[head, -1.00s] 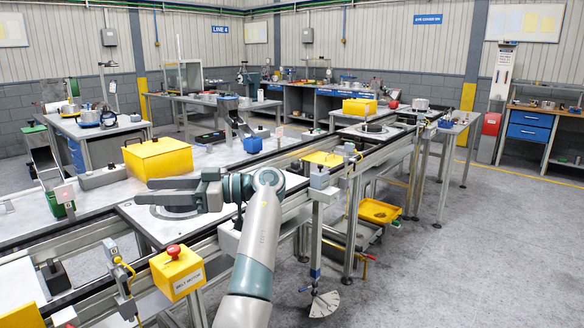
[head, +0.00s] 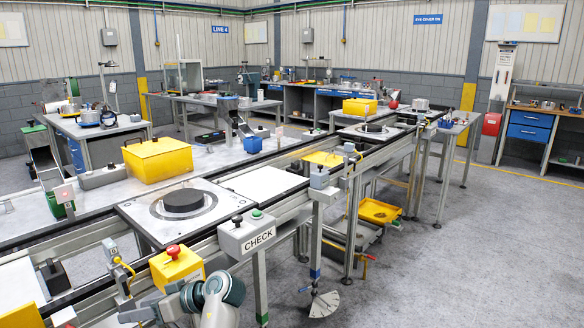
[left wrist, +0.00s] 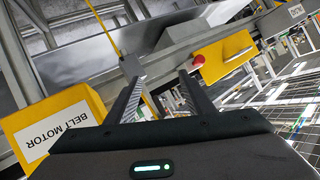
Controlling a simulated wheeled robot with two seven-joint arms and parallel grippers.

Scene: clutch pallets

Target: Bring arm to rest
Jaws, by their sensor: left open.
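My left arm is folded low at the bottom edge of the head view, with its left gripper (head: 130,314) just below the yellow button box (head: 177,277). In the left wrist view the gripper (left wrist: 157,80) is open, with its two fingers apart and no object between them. A pale pallet (head: 137,212) with a black round clutch part (head: 183,204) on it lies on the conveyor. Another pallet with a dark disc (head: 374,128) is farther along the line. My right gripper is not seen.
The yellow button box has a red knob. A grey CHECK box (head: 258,235) stands on a post at the conveyor's front. A yellow lidded bin (head: 158,160) sits behind the pallet. A yellow BELT MOTOR box (left wrist: 50,125) is close in the left wrist view. Open floor (head: 480,260) lies right.

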